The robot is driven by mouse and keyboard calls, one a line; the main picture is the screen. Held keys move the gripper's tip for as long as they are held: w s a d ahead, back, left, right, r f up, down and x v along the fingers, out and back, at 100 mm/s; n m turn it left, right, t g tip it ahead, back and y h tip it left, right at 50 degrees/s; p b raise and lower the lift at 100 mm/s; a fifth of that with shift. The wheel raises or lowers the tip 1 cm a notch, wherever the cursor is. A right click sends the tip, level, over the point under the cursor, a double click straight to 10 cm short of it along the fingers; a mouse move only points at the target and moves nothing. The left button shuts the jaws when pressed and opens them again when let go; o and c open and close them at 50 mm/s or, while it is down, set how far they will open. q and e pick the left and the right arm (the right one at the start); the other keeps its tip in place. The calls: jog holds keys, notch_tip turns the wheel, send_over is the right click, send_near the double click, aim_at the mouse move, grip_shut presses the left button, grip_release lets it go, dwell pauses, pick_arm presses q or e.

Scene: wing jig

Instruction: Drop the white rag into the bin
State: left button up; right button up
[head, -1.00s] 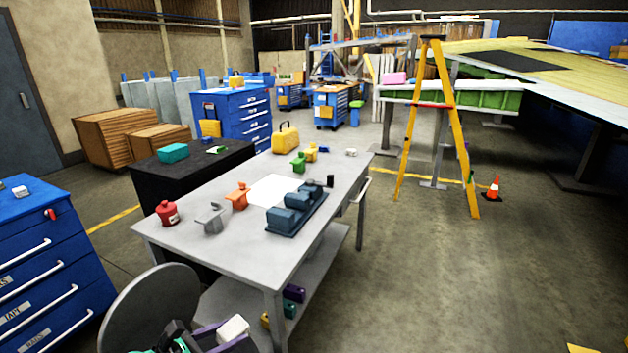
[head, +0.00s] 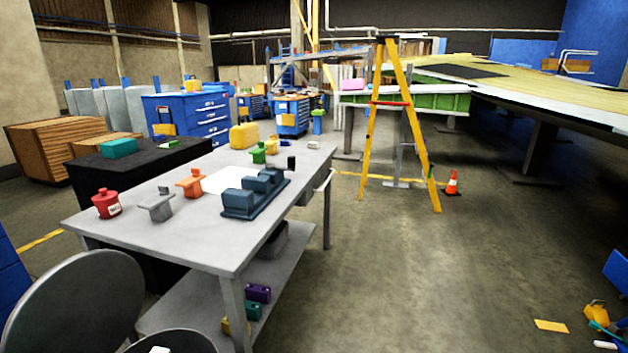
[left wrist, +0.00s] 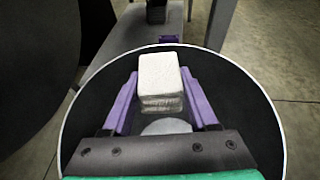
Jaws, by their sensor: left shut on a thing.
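My left gripper (left wrist: 160,100) has purple fingers shut on the white rag (left wrist: 160,78), a thick folded block. In the left wrist view the rag is above the dark, round bin opening, inside the outline of its pale rim (left wrist: 268,95). A light grey disc shows below the rag inside it. In the head view the bin's rim (head: 190,337) is cut by the bottom edge, with a raised round grey lid (head: 75,305) beside it. Only a white sliver, likely the rag, shows there. My right gripper is not in view.
A grey workbench (head: 150,235) with a red canister (head: 106,203), clamps and a blue block fixture (head: 255,195) stands just beyond the bin. A yellow ladder (head: 410,125) and an orange cone (head: 451,183) stand farther right. The floor (head: 420,280) right of the bench is mostly clear.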

pick_arm(q)
jog(key=shift+f, duration=0.15)
jog(key=o, duration=1.4)
jog(key=p+v, duration=0.2)
jog(key=v, duration=1.2)
jog(key=shift+s+p, duration=0.3)
jog(key=shift+p, duration=0.1)
